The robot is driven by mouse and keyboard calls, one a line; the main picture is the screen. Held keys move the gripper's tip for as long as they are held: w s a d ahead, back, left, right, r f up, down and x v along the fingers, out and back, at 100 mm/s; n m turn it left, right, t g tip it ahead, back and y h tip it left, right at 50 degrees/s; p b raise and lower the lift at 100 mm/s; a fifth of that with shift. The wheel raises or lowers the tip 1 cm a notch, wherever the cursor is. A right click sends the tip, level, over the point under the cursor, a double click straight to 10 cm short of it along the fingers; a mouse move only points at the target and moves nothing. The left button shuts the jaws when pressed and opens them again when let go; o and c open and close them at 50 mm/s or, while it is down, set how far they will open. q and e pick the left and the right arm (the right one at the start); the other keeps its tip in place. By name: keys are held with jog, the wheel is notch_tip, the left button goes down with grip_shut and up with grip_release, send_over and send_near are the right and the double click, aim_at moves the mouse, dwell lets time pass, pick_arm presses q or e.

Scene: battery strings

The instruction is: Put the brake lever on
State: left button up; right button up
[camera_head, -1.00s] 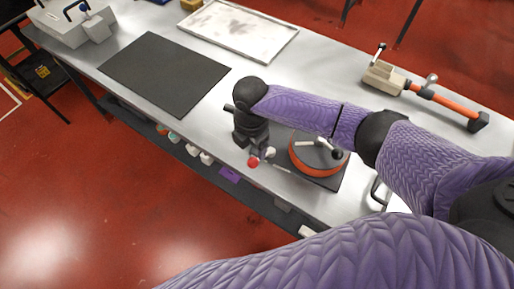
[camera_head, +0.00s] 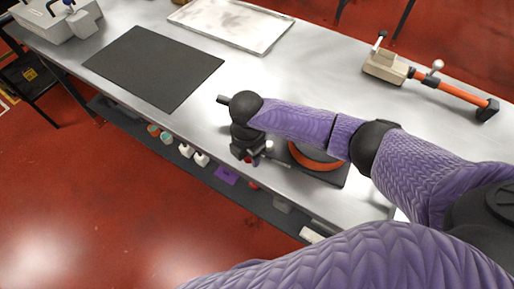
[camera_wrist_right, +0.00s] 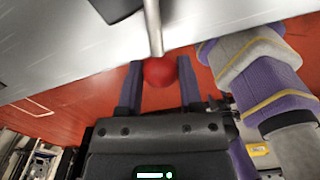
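The brake lever is a thin pale rod (camera_wrist_right: 153,28) with a red ball knob (camera_wrist_right: 160,71) at its end. In the right wrist view, the knob sits between the two purple fingertips of my right gripper (camera_wrist_right: 160,75). The fingers stand about a ball's width apart, and I cannot tell whether they press on it. In the head view, my right gripper (camera_head: 252,157) is low at the table's front edge, left of the round orange-rimmed device (camera_head: 316,160). Its wrist hides most of the knob, and my forearm covers part of the device. My left gripper is not in view.
The steel table (camera_head: 240,85) carries a black mat (camera_head: 155,68), a pale tray (camera_head: 232,25) and an orange-and-beige tool (camera_head: 435,83). A grey box (camera_head: 58,22) stands at the far left. A shelf (camera_head: 270,208) with small bottles runs below the table.

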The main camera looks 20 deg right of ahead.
grip_shut()
jog(key=shift+s+d+n+p, duration=0.2)
jog(key=shift+s+n+p, duration=0.25)
jog(key=shift+n, duration=0.25)
jog(key=shift+s+d+n, duration=0.2)
jog(key=shift+n, duration=0.4)
